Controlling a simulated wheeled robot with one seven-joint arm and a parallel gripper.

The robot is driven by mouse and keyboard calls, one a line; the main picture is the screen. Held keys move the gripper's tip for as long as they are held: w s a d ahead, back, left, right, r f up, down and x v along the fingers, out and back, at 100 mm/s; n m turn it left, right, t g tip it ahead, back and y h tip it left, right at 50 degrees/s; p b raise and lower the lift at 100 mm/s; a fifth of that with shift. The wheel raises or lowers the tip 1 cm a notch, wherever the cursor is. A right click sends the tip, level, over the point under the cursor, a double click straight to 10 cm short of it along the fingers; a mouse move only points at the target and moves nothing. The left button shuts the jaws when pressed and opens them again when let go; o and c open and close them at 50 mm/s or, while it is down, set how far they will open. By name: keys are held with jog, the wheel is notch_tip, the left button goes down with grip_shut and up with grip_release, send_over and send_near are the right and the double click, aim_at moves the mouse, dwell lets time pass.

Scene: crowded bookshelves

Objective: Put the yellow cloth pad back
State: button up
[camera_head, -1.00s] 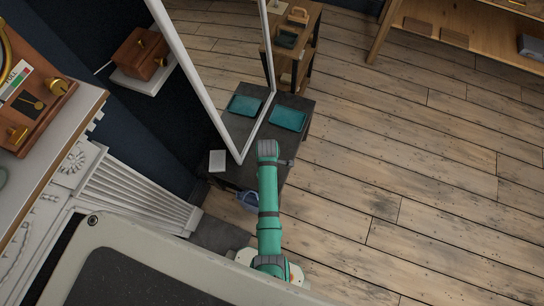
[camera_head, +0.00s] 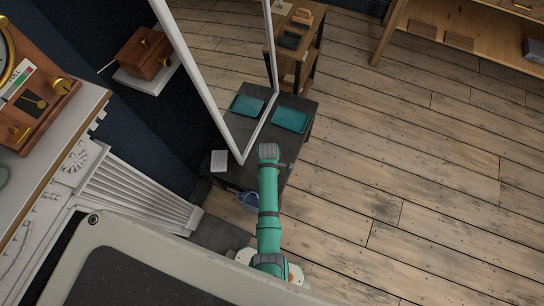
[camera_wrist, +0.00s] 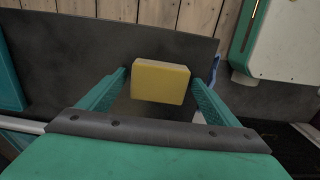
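The yellow cloth pad (camera_wrist: 160,82) is a small thick block in the middle of the wrist view. In the head view my green arm reaches over the dark low table (camera_head: 297,150). The pad and my fingers do not show there.
A teal tray (camera_head: 291,119) lies on the dark table beside a white-framed mirror (camera_head: 190,75). A white block (camera_head: 219,161) and a blue object (camera_head: 249,200) are left of my arm. The wooden floor at right is clear.

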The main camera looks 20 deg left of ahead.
jog(key=shift+d+r, duration=0.1)
jog(key=shift+d, duration=0.15)
jog(key=shift+d+r, duration=0.1)
jog(key=shift+r, duration=0.25)
notch_tip(320, 180, up, 10)
jog(key=s+d+r+m+t, duration=0.2)
jog(key=s+d+m+t, duration=0.15)
jog(key=d, duration=0.45)
jog(key=s+d+r+m+t, duration=0.1)
jog(key=s+d+m+t, duration=0.2)
jog(key=d, duration=0.6)
jog(key=s+a+r+m+t, duration=0.2)
jog(key=s+r+m+t, duration=0.2)
jog(key=s+r, duration=0.3)
jog(key=s+a+r+m+t, duration=0.3)
jog(key=s+r+m+t, duration=0.2)
jog(key=r, duration=1.2)
jog(key=shift+s+a+r+m, duration=0.15)
jog(key=shift+s+r+m, duration=0.15)
jog(key=shift+s+m, duration=0.85)
jog(key=shift+s, duration=0.1)
